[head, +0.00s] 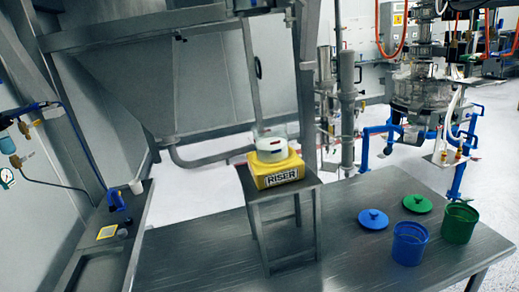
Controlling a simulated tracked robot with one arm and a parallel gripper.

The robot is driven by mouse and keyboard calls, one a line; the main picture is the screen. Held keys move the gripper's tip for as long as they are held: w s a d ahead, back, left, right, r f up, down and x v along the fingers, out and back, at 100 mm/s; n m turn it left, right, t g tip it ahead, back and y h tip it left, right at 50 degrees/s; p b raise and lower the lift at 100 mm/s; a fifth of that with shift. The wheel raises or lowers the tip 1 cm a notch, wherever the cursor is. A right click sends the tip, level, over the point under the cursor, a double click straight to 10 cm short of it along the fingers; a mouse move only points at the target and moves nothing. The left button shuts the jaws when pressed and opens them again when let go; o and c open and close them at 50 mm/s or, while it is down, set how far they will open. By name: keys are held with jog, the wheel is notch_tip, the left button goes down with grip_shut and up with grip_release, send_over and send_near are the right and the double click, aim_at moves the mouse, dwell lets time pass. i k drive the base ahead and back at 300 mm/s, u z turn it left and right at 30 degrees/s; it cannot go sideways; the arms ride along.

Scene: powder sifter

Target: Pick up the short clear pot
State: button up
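A short, pale, clear-looking pot (271,149) sits on top of a yellow block marked RISER (276,173), near the middle of the head view. It has a small red mark on its side and what looks like a handle or spout at its left. My gripper is not in view, so its opening and its place relative to the pot do not show.
The riser is on a small grey stand (282,188) on a metal table (193,245). A blue pot (410,247), a green pot (460,225), a blue lid (373,219) and a green lid (417,203) are at right. A metal frame post (307,80) rises behind the stand.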

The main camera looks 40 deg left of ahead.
aim_at(270, 139)
jog(key=u, duration=0.1)
jog(key=i, duration=1)
jog(key=z, duration=0.1)
